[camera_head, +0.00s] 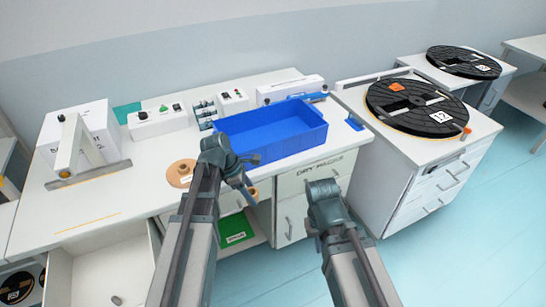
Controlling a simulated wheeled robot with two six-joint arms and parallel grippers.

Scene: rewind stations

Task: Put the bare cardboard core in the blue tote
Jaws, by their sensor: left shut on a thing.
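The blue tote (290,147) sits on the white bench, open at the top, and its inside looks empty. My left gripper (246,186) is in front of the tote's near left corner, beyond the bench's front edge. It is shut on a small tan ring-like piece (254,193) that looks like the bare cardboard core; the gripper hides part of it. My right gripper (322,233) is lower and to the right, in front of the cabinet. Its fingers are not clear enough to tell their state.
A tan disc with a raised hub (180,174) lies on the bench left of my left gripper. Control boxes (155,122) stand behind. An open drawer (100,272) juts out at the lower left. A black reel (412,106) lies on the right cabinet.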

